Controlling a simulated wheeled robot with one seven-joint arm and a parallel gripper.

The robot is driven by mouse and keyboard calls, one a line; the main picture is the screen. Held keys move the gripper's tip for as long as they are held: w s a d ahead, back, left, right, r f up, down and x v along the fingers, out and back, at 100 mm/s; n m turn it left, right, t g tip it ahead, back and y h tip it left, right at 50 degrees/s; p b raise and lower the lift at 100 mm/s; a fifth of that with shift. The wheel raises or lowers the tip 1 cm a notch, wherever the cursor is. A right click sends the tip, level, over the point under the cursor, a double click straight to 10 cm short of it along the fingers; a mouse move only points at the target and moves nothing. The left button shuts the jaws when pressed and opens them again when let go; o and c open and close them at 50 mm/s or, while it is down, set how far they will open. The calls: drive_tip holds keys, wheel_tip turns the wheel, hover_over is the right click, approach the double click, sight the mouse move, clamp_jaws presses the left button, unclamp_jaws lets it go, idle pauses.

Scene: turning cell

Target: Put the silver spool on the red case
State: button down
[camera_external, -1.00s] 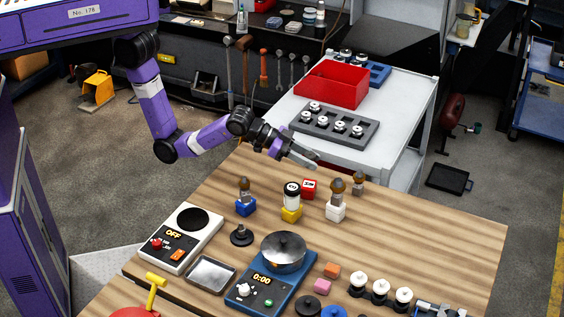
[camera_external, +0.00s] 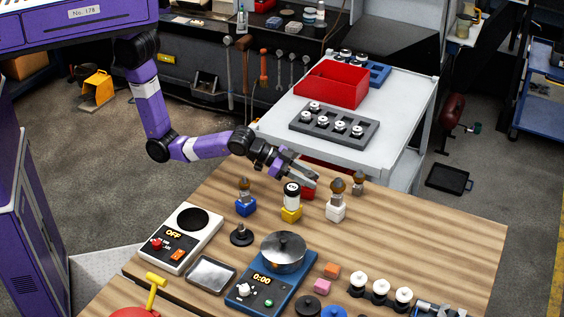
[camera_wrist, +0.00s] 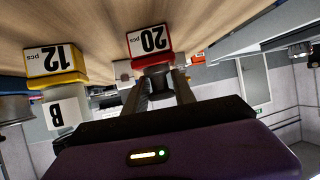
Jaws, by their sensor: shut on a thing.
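The red case (camera_external: 307,193), mostly covered by my gripper (camera_external: 309,181) in the external view, stands on the wooden table. In the wrist view, which is upside down, the red case (camera_wrist: 149,42) shows a "20 pcs" label. My gripper (camera_wrist: 163,82) is shut on a grey thing, most likely the silver spool (camera_wrist: 161,88), largely hidden between the fingers. It lies right against the top side of the red case in the wrist picture. I cannot tell whether it rests on the case or hovers just above it.
A grey-white cart (camera_external: 400,110) stands behind.

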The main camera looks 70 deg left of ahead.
drive_tip(key=c, duration=1)
unclamp_jaws()
drive_tip(key=shift+f, duration=0.1)
drive_tip(key=shift+c, duration=0.2)
